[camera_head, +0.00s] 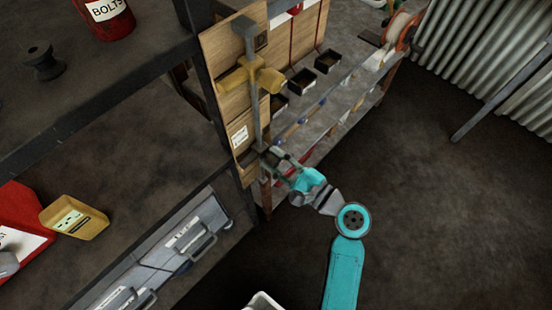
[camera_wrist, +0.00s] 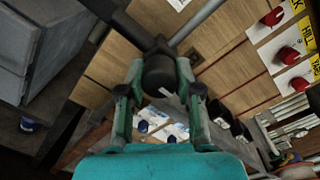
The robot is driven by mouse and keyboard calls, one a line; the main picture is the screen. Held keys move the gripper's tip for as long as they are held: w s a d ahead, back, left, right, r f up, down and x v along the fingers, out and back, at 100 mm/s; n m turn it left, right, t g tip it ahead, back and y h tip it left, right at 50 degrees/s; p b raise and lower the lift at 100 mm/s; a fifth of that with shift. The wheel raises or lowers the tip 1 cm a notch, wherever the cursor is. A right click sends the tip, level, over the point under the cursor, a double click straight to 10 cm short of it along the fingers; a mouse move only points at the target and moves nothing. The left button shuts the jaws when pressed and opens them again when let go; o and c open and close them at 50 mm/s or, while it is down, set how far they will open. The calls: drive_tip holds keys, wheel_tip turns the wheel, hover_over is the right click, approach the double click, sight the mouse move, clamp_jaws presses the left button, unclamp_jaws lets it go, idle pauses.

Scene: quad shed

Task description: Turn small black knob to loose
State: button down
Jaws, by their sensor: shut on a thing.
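The small black knob (camera_wrist: 158,70) is in the middle of the wrist view, a short dark cylinder with a small white mark near its lower edge. It sits where dark and grey pipes meet in front of a wooden panel (camera_wrist: 120,62). My gripper (camera_wrist: 160,77) has one finger on each side of the knob and is shut on it. In the head view my gripper (camera_head: 274,161) is at the foot of the grey vertical pipe (camera_head: 255,110). The knob is too small and covered to make out there.
A yellow fitting (camera_head: 250,80) is on the pipe above my gripper. Several red knobs (camera_wrist: 286,55) with yellow labels are at the right of the wrist view. A workbench (camera_head: 345,95) with small black bins (camera_head: 328,62) runs behind. The floor to the right (camera_head: 450,200) is clear.

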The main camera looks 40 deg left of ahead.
drive_tip(key=n, duration=0.4)
drive_tip(key=shift+r, duration=0.1)
drive_tip(key=n, duration=0.9)
drive_tip(key=shift+t, duration=0.3)
drive_tip(key=shift+r+n, duration=0.1)
drive_tip(key=shift+n, duration=2.1)
drive_tip(key=c, duration=0.8)
unclamp_jaws()
drive_tip(key=shift+o, duration=0.2)
